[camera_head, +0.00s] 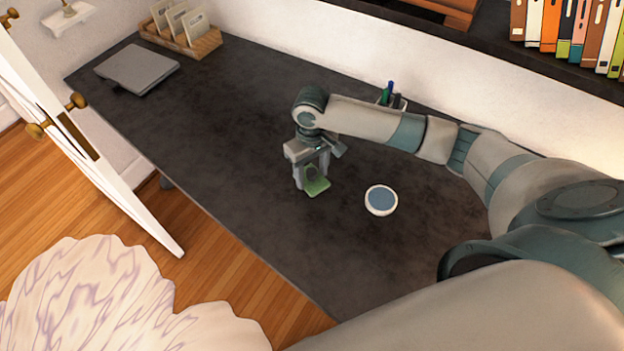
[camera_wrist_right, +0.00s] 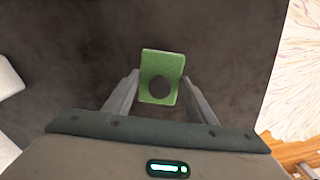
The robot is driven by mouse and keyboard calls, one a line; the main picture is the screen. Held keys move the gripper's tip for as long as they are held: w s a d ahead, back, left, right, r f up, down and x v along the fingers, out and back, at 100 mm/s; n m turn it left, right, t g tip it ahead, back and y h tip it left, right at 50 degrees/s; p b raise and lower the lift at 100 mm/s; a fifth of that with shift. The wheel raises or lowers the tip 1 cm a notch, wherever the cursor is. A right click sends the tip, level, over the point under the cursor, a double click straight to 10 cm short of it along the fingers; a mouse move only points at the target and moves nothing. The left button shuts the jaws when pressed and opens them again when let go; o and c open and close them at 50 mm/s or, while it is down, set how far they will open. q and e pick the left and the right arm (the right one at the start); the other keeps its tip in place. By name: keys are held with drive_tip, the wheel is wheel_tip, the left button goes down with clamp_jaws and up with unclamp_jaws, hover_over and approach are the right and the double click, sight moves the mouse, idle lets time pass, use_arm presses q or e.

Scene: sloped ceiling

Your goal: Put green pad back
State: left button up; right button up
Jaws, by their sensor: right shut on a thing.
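The green pad (camera_head: 317,188) is a small flat piece at my right gripper, over the dark desk. I cannot tell whether the pad touches the desk. My left gripper is not in view.
The desk (camera_head: 240,110) is mostly clear. A white-rimmed blue disc (camera_head: 381,200) lies right of the gripper. A wooden rack (camera_head: 205,45) with upright pale cards and a closed grey laptop (camera_head: 137,69) are at far left. A pen holder (camera_head: 399,103) stands behind my arm.

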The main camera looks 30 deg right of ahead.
sight(312, 181)
wheel_tip(312, 181, down, 3)
drive_tip(key=shift+r+p, duration=0.1)
drive_tip(key=shift+p, duration=0.45)
drive_tip(key=shift+f, duration=0.35)
drive_tip(key=o, duration=1)
drive_tip(key=shift+f, duration=0.15)
drive_tip(key=shift+o, duration=0.2)
wheel_tip(312, 181, up, 12)
drive_tip(key=shift+r+b, duration=0.2)
drive_tip(key=shift+b, duration=1.05)
drive_tip(key=shift+s+f, duration=0.1)
